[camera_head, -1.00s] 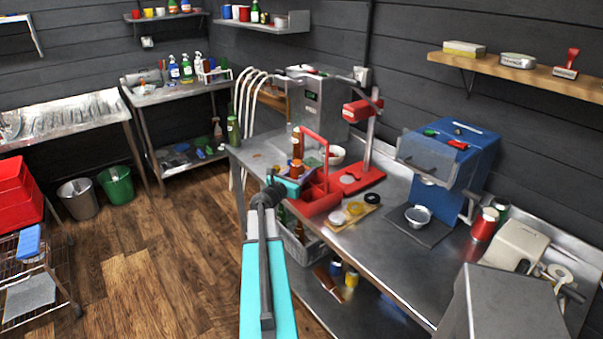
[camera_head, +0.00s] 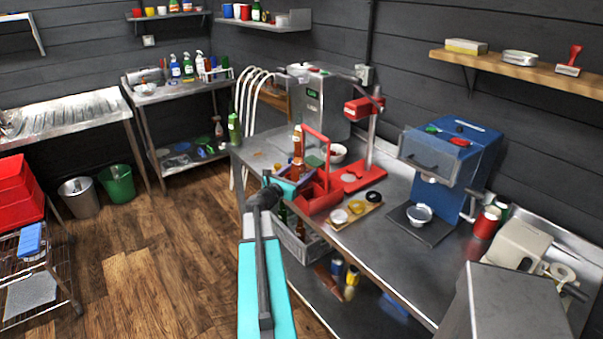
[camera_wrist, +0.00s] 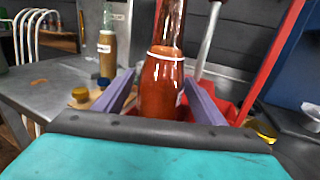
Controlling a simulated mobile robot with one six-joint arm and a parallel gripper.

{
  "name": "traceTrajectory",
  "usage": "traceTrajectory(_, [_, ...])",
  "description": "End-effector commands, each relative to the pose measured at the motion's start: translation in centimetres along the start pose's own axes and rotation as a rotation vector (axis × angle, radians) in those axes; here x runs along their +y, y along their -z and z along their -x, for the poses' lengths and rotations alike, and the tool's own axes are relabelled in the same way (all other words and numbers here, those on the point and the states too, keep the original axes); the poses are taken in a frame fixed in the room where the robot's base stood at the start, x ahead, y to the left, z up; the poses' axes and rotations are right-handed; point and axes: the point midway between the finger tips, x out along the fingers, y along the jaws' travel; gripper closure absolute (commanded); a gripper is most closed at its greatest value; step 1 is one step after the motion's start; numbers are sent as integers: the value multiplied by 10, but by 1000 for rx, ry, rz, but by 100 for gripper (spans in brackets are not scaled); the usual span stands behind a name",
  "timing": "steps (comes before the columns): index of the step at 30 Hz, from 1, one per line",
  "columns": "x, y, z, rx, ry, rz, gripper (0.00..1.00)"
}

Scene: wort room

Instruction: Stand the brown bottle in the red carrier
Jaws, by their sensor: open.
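The brown bottle (camera_wrist: 162,88) stands upright between the spread fingers of my gripper (camera_wrist: 160,78) in the wrist view, with its top cut off by the frame. In the head view the brown bottle (camera_head: 298,146) rises at the left side of the red carrier (camera_head: 322,196). Red carrier walls (camera_wrist: 228,104) show behind and right of the bottle in the wrist view. The bottle's base is hidden by my gripper, so its seat in a compartment cannot be seen. My gripper (camera_head: 290,182) is open and low beside the carrier's near left side.
A bottle with a pale label (camera_wrist: 107,48) stands left of my fingers. A board with round lids (camera_head: 354,212) lies right of the carrier. A red stand (camera_head: 366,140) is behind it. A grey crate (camera_head: 298,244) sits below the bench edge.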

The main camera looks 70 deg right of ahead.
Motion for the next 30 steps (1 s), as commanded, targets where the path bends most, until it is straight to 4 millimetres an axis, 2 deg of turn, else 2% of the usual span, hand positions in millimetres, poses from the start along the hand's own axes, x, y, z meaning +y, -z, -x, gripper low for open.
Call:
traceTrajectory(3, [-1, 1, 17, -1, -1, 1, 36])
traceTrajectory(18, [-1, 1, 78, -1, -1, 1, 36])
traceTrajectory(24, [0, 1, 92, 0, 0, 0, 36])
traceTrajectory(30, [0, 0, 94, 0, 1, 1, 36])
